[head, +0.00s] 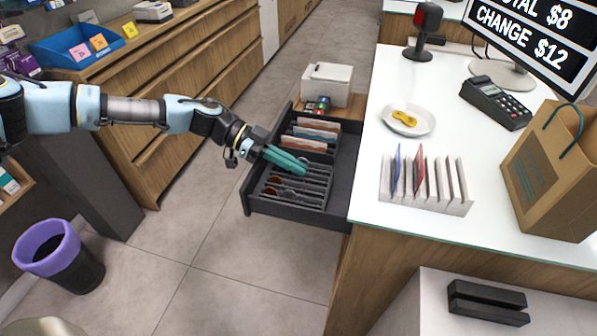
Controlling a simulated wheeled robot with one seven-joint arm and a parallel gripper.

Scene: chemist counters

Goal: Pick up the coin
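An open dark cash drawer (344,185) juts out from the left of the white counter. Its front tray (322,203) has narrow slots with small coins in them; copper-coloured coins (271,190) show in the slots at the left. Single coins are too small to tell apart well. My gripper (305,170) reaches in from the left, with its teal fingers over the middle and back of the coin tray. The fingers look close together and hide part of the slots. I cannot see whether they touch a coin or hold one.
Banknotes (312,135) stand in slots behind the coins. A white printer (327,83) is behind the drawer. The counter holds a dish (424,120) with a yellow item, a card rack (427,198), a card terminal (496,103) and a paper bag (550,175). Open floor lies left of the drawer.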

